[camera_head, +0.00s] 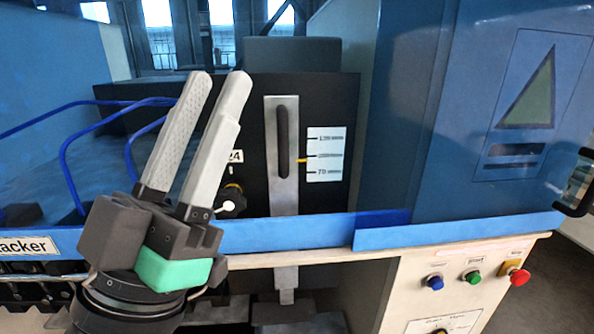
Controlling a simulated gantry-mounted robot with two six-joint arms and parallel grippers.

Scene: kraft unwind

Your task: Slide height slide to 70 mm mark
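The height slide is an upright grey metal bar (284,190) on a black panel, with a long black handle (283,140) on its upper part. A small yellow pointer (301,160) sticks out to its right, at about the middle mark of the white scale (325,168). The 70 mark is the lowest on the scale, a little below the pointer. My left gripper (220,83) points up, left of the slide, with its two grey fingers apart and nothing between them. It appears clear of the handle. My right gripper is not in view.
A black knob with white lobes (232,200) sits close behind my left fingers. Blue, green and red buttons (474,276) are at lower right. A blue housing (430,150) stands right of the scale. Blue tubing (64,155) is at left.

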